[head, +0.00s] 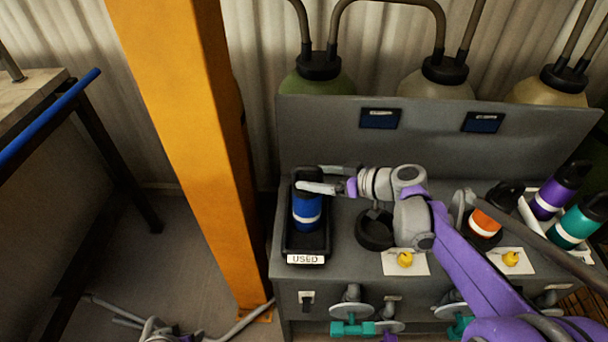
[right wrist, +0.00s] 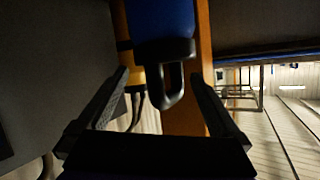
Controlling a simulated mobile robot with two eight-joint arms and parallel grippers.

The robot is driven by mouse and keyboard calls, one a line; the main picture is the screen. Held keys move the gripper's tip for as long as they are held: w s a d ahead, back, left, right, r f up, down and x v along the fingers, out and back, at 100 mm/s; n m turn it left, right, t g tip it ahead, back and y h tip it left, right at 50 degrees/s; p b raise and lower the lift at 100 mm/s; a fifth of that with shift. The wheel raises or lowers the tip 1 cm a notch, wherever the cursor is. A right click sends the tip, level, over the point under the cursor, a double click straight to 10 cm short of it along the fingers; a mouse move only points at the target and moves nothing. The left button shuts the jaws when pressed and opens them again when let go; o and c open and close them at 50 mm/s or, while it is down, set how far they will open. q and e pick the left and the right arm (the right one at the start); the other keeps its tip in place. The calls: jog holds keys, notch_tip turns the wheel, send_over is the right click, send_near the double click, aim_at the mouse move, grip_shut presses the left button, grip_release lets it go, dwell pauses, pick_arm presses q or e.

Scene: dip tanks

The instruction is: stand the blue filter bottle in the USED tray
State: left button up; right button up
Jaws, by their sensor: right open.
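The blue filter bottle (head: 307,212) has a pale band and stands in the black USED tray (head: 291,243), at the left end of the grey bench. It looks upright. Its top is partly hidden by my right gripper (head: 328,178). In the right wrist view the bottle's black cap and loop handle (right wrist: 170,85) show between the fingers of my right gripper (right wrist: 163,110). The gripper is open, with a gap visible on both sides of the loop.
An empty black ring holder (head: 375,243) is right of the tray. Orange (head: 486,222), purple (head: 555,190) and teal (head: 580,221) bottles stand at the right. An upright panel (head: 430,135) backs the bench. An orange post (head: 190,120) rises close to its left.

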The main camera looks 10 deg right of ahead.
jog(key=v, duration=0.7)
jog(key=s+a+f+m+g+h, duration=0.2)
jog(key=s+a+f, duration=0.15)
jog(key=s, duration=0.25)
jog(key=s+a+f+m+g+h, duration=0.1)
jog(key=s+a+f+g+h, duration=0.15)
jog(key=s+f, duration=0.3)
jog(key=s+d+f+m+h, duration=0.2)
jog(key=s+f+h, duration=0.3)
jog(key=s, duration=0.4)
jog(key=shift+s+d+m, duration=0.15)
jog(key=shift+s+m, duration=0.2)
jog(key=shift+m, duration=0.35)
jog(key=shift+f, duration=0.1)
